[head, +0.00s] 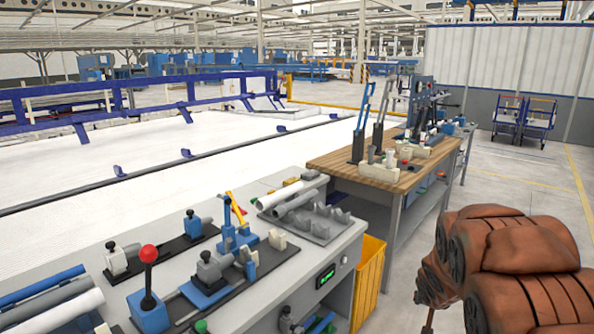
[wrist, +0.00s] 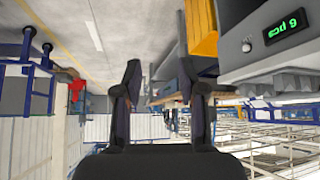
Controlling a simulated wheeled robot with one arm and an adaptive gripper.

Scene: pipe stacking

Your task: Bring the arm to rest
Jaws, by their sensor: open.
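My gripper (wrist: 160,85) shows in the wrist view with its two dark fingers apart and nothing between them. The wrist picture is upside down, and the gripper is in free air beside the workbench. The bench front with a green display reading "9 pcs" (wrist: 281,27) is at the upper right there. In the head view my gripper cannot be made out; a bulky brown covered form fills the lower right. White and grey pipes (head: 294,203) lie on a grey notched rack (head: 318,228) at the bench's right end.
The grey bench (head: 200,246) carries clamp fixtures, a red-knobbed lever (head: 149,254) and blue, grey and white pipes (head: 52,308) at left. A yellow bin (head: 369,283) stands beside it. A wooden-topped bench (head: 372,178) stands behind. Open floor (head: 510,185) lies to the right.

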